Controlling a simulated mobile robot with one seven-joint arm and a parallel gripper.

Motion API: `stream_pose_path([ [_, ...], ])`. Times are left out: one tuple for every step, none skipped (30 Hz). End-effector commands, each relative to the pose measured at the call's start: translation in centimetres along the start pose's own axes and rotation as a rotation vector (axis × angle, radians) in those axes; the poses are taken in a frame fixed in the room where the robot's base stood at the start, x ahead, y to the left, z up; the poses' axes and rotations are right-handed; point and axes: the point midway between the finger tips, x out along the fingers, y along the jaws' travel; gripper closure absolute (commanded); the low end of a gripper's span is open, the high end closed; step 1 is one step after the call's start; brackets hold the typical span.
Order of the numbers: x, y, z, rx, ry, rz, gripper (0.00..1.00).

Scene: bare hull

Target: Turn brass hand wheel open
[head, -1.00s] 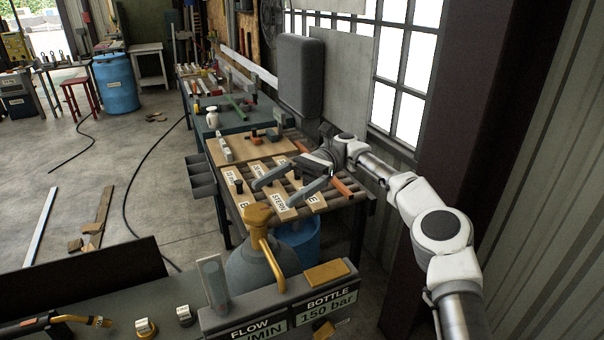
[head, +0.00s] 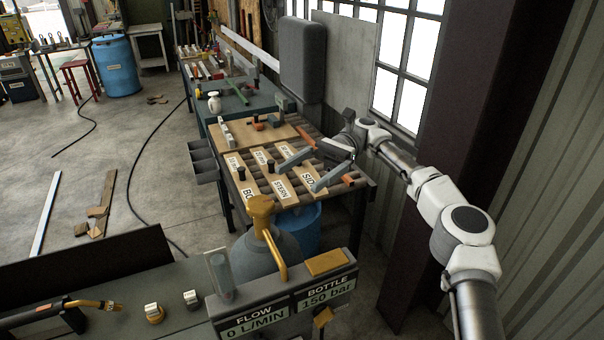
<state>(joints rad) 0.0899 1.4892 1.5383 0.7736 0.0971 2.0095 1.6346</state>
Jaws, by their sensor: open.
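The brass hand wheel (head: 260,204) sits on top of a grey gas bottle (head: 267,250) in the lower middle of the head view. A brass pipe curves down from it towards a panel in front. The wheel looks yellow-brown; how far it is turned cannot be told. My gripper (head: 299,178) is open and empty, its two grey fingers spread and pointing left. In the picture it is above and to the right of the wheel, apart from it, over the slatted bench behind the bottle.
A panel (head: 285,308) in front of the bottle reads "FLOW 0 L/MIN" and "BOTTLE 150 bar". The slatted bench (head: 346,194) carries labelled cards and small tools. A blue drum (head: 303,226) stands below it. A dark steel column (head: 450,100) rises at right. Open floor lies left.

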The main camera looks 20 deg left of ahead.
Motion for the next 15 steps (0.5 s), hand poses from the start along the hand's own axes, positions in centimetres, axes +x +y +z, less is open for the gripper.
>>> stream_pose_path([
  [0.2,0.0,0.1,-0.004,0.001,0.002,0.0],
  [0.3,0.0,0.2,-0.01,0.001,0.005,0.0],
  [0.7,0.1,0.4,-0.018,0.003,0.01,0.0],
  [1.1,0.1,0.6,-0.028,0.003,0.016,0.0],
  [1.6,0.1,0.8,-0.04,0.003,0.021,0.0],
  [2.4,0.2,1.2,-0.057,0.001,0.029,0.0],
  [3.1,0.3,1.5,-0.069,-0.002,0.035,0.0],
  [3.8,0.4,1.7,-0.081,-0.007,0.038,0.0],
  [4.8,0.5,1.9,-0.095,-0.015,0.039,0.0],
  [5.5,0.6,2.1,-0.104,-0.024,0.038,0.0],
  [6.2,0.7,2.1,-0.111,-0.034,0.033,0.0],
  [7.0,0.8,2.1,-0.117,-0.048,0.021,0.0],
  [7.6,0.9,2.0,-0.12,-0.058,0.01,0.0],
  [8.1,0.9,1.9,-0.121,-0.068,-0.006,0.0],
  [8.7,1.0,1.7,-0.121,-0.082,-0.032,0.0],
])
